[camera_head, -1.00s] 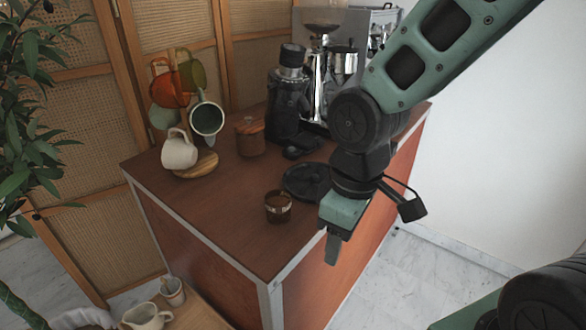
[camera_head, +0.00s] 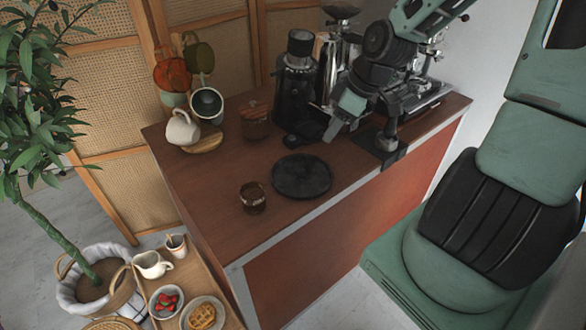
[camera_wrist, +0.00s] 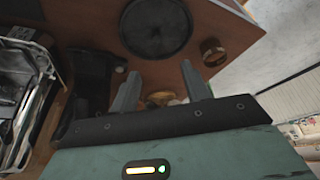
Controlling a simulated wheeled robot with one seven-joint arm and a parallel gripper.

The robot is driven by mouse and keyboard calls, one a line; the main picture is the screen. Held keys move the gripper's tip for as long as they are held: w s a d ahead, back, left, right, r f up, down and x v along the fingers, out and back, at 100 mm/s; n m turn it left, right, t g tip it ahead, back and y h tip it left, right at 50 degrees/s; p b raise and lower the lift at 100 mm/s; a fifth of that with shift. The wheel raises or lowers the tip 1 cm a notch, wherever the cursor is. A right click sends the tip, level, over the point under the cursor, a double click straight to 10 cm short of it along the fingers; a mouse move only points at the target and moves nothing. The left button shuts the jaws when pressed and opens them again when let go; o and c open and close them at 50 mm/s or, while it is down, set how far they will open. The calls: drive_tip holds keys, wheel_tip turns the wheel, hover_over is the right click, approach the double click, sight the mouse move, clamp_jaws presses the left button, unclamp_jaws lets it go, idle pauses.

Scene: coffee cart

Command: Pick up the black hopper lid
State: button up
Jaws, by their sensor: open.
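A flat, round black disc, which looks like the hopper lid (camera_head: 301,176), lies on the brown cart top near its front right edge. In the wrist view the black lid (camera_wrist: 155,27) shows beyond the fingertips, near the top edge, with a raised rim. My gripper (camera_head: 334,130) is open and empty, above the cart, behind and to the right of the lid and apart from it. In the wrist view the gripper's two fingers (camera_wrist: 160,82) are spread, with nothing held between them.
A small brown glass cup (camera_head: 252,197) stands left of the lid. A black grinder (camera_head: 296,92), a wooden-lidded jar (camera_head: 255,120) and a mug stand (camera_head: 203,143) are behind. A serving tray (camera_head: 181,263) is below left. The cart's front left top is clear.

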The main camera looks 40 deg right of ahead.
drive_tip(key=b, duration=0.4)
approach(302, 170)
drive_tip(key=shift+x, duration=4.3)
drive_tip(key=shift+s, duration=0.1)
clamp_jaws()
